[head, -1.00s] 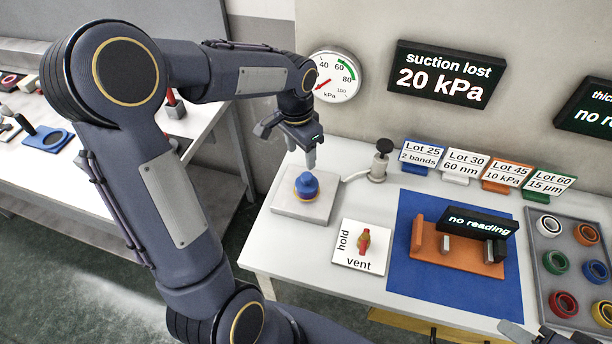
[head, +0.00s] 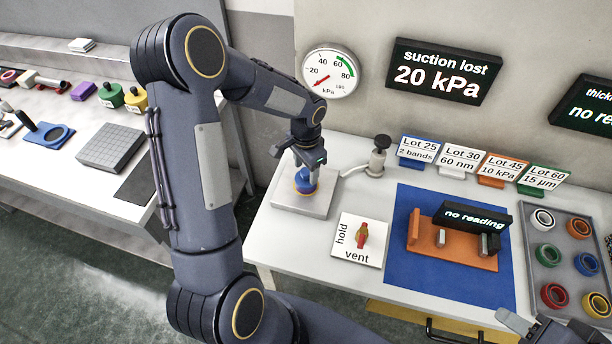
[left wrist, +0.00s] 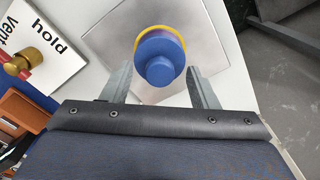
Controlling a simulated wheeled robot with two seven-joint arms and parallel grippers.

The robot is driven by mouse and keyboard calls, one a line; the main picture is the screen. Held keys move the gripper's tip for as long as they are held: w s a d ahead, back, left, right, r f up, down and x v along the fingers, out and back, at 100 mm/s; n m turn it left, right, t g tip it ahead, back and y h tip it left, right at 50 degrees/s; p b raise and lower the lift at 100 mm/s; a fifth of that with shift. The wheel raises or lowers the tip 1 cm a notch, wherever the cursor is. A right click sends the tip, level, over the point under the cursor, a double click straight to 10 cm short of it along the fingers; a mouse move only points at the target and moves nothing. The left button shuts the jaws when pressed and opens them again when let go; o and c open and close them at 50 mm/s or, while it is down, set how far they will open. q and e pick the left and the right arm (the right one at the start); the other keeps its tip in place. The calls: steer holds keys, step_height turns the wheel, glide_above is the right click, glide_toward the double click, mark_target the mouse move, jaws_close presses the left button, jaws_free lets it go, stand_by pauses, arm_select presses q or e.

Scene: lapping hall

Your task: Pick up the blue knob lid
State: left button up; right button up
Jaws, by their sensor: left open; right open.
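The blue knob lid (head: 306,181) sits on a pale square block (head: 290,204) at the left end of the white table. In the left wrist view the blue knob lid (left wrist: 160,58) is seen from above, with a yellow ring showing around its rim. My left gripper (head: 304,172) is open above the lid, and its fingers partly cover it in the head view. In the left wrist view the left gripper's fingers (left wrist: 161,88) stand apart on either side of the knob's near edge. My right gripper (head: 540,325) shows only in part at the bottom right, open.
A hold/vent valve plate (head: 359,241) with a red handle lies right of the block. A dark-knobbed fitting (head: 378,158) with a hose stands behind. The gauge (head: 330,72) reads low, and the display (head: 440,72) says "suction lost 20 kPa". An orange fixture (head: 455,248) lies on a blue mat.

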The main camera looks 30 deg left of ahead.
mark_target(306, 171)
arm_select(q)
jaws_close()
steer(key=shift+r, duration=0.2)
steer(key=shift+r, duration=0.25)
step_height(306, 171, up, 2)
steer(key=shift+r, duration=0.15)
steer(key=s+d+r+b, duration=0.3)
steer(key=s+d+r, duration=0.5)
steer(key=d+r, duration=0.2)
steer(key=shift+d+b, duration=0.3)
steer(key=shift+d, duration=0.55)
